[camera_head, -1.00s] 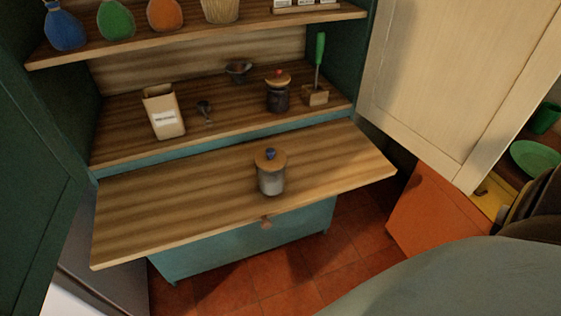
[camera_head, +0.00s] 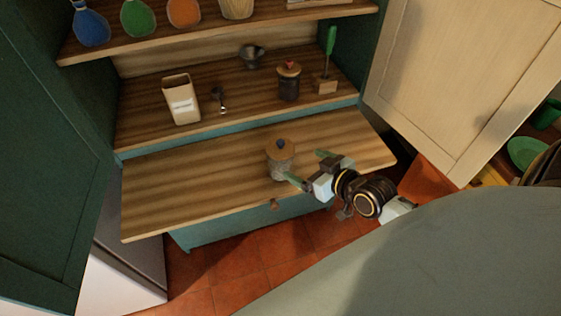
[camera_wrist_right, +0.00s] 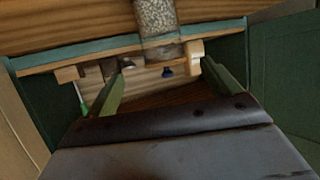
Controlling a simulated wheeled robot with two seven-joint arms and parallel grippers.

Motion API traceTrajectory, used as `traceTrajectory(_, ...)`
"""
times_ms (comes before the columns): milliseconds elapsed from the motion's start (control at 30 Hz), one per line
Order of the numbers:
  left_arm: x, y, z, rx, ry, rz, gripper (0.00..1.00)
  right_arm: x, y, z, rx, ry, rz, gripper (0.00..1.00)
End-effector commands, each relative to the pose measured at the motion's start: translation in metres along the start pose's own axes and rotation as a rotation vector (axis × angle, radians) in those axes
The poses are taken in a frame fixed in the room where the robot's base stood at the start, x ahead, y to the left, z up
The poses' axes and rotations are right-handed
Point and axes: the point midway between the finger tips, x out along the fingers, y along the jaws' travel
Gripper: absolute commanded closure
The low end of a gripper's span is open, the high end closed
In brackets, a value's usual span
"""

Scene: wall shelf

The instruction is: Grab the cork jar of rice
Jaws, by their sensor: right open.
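The cork jar of rice (camera_head: 280,163) stands upright on the pulled-out wooden board, with a round cork lid and a dark blue knob. My right gripper (camera_head: 303,164) is open and empty just to the right of the jar, its green fingers pointing toward it. One finger is close to the jar's lower front; I cannot tell if it touches. In the right wrist view the jar's rice-filled glass (camera_wrist_right: 156,17) shows upside down at top centre, ahead of and between the open fingers (camera_wrist_right: 165,70). My left gripper is not in view.
The pull-out board (camera_head: 180,190) is otherwise clear. On the shelf behind stand a white carton (camera_head: 181,103), a small scoop (camera_head: 219,100), a dark bowl (camera_head: 252,56), a dark jar with a red knob (camera_head: 288,82) and a green-handled tool (camera_head: 329,60). Open cabinet doors flank both sides.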

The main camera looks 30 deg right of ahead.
Motion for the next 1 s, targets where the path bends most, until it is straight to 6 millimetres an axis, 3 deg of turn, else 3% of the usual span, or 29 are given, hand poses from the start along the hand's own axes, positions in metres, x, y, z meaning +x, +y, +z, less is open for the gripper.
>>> traceTrajectory(233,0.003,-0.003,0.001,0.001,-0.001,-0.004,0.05,0.044,0.000,0.000,0.002,0.002,0.001,0.11)
traceTrajectory(500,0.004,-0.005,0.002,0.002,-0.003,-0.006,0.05,0.062,-0.001,0.001,0.002,0.000,0.000,0.11)
traceTrajectory(800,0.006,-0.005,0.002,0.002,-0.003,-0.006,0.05,0.102,-0.004,0.002,0.000,-0.001,0.001,0.11)
traceTrajectory(1000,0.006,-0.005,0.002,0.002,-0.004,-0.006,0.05,0.108,-0.004,0.002,0.001,-0.001,0.001,0.11)
